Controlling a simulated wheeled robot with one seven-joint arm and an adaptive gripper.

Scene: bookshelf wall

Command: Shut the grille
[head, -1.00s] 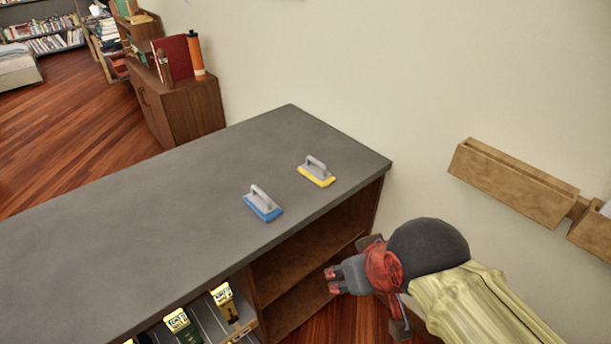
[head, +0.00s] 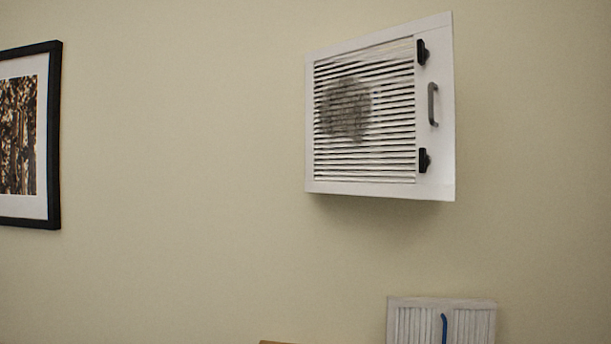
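The white slatted grille (head: 364,110) is high on the wall, right of centre in the head view. Its left edge is close to the wall, and its right edge stands out toward me, so it hangs partly open. A grey handle (head: 433,104) and two black latches (head: 422,52) are on its right side. A dark grey patch shows on or behind the slats; I cannot tell which. The opening behind the grille is hidden. My gripper is not in view now.
Below the grille is a white pleated box (head: 414,322) with a blue strip, cut off by the frame's bottom edge. A black-framed picture (head: 54,135) hangs at the left. The wall (head: 190,150) between them is bare.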

